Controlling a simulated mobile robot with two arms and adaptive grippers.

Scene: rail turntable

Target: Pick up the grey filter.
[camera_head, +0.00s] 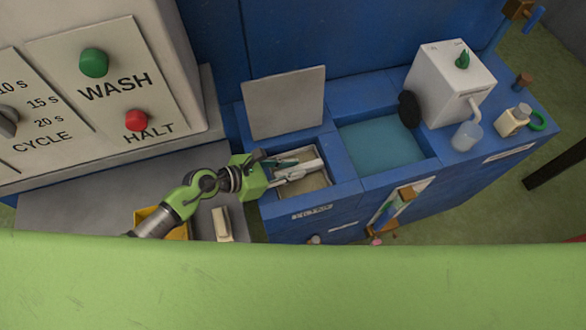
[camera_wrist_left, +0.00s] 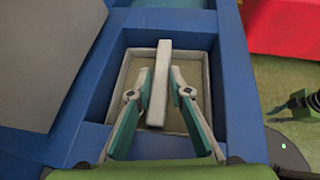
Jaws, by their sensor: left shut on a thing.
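The grey filter (camera_wrist_left: 159,75) shows in the left wrist view as a pale bar above a shallow pale tray, inside an open blue compartment. I cannot tell if bar and tray are one piece. My left gripper (camera_wrist_left: 159,92) is shut on the bar, one finger on each side. In the head view, the left gripper (camera_head: 286,170) reaches into the compartment from the left, over the pale filter (camera_head: 305,168). The gripper hides part of the tray. In the left wrist view, a dark jointed part at the right edge may be my right gripper; its fingers are unclear.
A raised grey lid (camera_head: 285,103) stands behind the compartment. A water-filled basin (camera_head: 380,143) lies to its right, then a white dispenser (camera_head: 450,82). A yellow bin (camera_head: 150,216) and a pale block (camera_head: 222,224) are on the left. The WASH/HALT panel (camera_head: 105,80) rises at upper left.

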